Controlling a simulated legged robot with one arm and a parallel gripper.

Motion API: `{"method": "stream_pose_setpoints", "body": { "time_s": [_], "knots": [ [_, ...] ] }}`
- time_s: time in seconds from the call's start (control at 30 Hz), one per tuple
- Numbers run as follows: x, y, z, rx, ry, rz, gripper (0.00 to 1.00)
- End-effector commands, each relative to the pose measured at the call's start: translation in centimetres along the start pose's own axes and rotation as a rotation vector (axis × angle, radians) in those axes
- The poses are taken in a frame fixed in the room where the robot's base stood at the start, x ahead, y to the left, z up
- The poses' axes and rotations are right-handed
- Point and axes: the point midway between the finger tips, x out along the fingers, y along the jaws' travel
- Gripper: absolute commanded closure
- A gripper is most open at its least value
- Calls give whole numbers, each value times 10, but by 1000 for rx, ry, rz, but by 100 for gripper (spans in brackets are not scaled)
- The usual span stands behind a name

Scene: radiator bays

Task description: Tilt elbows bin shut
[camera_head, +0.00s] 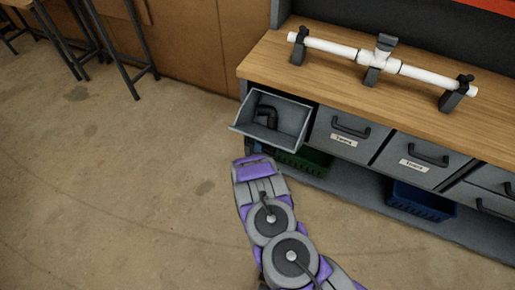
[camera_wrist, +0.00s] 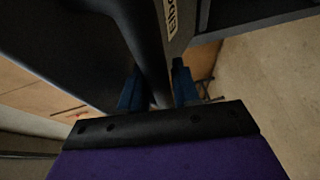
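The elbows bin (camera_head: 275,118) is a grey bin at the left end of the bench's bin row, tilted open with its front leaning out. A black elbow fitting (camera_head: 267,115) lies inside it. My gripper (camera_head: 254,148) is low at the bin's front, its fingers partly hidden by the wrist. In the wrist view, the bin's front carries a partly cut-off label (camera_wrist: 171,15). A dark bar, apparently the bin's handle (camera_wrist: 150,60), runs between the two blue fingertips of my gripper (camera_wrist: 159,88). I cannot tell whether the fingers press on it.
More grey bins (camera_head: 345,135) with black handles sit to the right, shut. A green crate (camera_head: 305,160) and a blue crate (camera_head: 420,203) stand on the shelf below. A white pipe assembly (camera_head: 375,62) rests on the wooden bench top (camera_head: 270,62). Open floor (camera_head: 130,190) lies left.

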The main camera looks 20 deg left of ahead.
Motion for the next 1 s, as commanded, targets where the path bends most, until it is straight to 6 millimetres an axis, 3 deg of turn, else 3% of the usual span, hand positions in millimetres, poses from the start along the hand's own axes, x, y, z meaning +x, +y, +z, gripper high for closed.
{"method": "stream_pose_setpoints", "body": {
  "time_s": [0.3, 1.0],
  "knots": [
    [0, -1, 0, 0, 0, -3, 100],
    [1, 5, 2, 10, -2, -28, 100]
  ]
}}
